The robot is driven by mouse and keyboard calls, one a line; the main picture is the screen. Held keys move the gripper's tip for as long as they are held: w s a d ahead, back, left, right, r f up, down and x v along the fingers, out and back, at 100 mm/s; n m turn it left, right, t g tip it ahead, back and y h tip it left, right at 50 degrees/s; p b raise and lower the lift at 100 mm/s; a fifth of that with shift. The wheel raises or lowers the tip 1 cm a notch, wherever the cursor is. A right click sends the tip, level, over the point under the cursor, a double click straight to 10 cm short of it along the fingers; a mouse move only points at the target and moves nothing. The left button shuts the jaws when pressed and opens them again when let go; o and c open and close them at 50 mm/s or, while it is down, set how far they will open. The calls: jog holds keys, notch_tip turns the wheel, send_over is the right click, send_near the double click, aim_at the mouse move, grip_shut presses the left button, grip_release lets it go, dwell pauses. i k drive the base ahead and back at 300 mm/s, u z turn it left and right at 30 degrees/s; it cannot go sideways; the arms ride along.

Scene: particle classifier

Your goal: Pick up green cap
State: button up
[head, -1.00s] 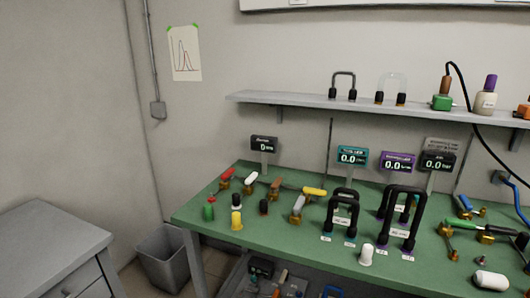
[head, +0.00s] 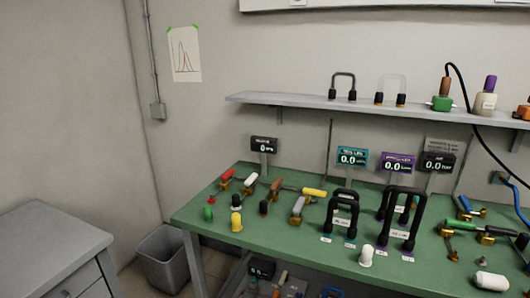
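A small green cap (head: 208,214) stands on the green workbench (head: 290,258) near its left front edge. It is next to a yellow cap (head: 236,222) and a black-and-white piece (head: 236,203). My gripper is not in view, and nothing is seen touching the green cap.
Several valves with coloured handles stand behind the cap, including a red-handled one (head: 226,176). Black U-shaped pipes (head: 343,208) and a white cap (head: 366,256) stand to the right. A grey bin (head: 166,262) and a grey cabinet (head: 52,245) are left of the bench. A shelf (head: 300,101) runs above.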

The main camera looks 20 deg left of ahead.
aim_at(207, 210)
jog(key=u, duration=1.5)
jog(key=k, duration=0.4)
jog(key=u, duration=0.75)
jog(key=i, duration=2.3)
jog(key=z, duration=0.6)
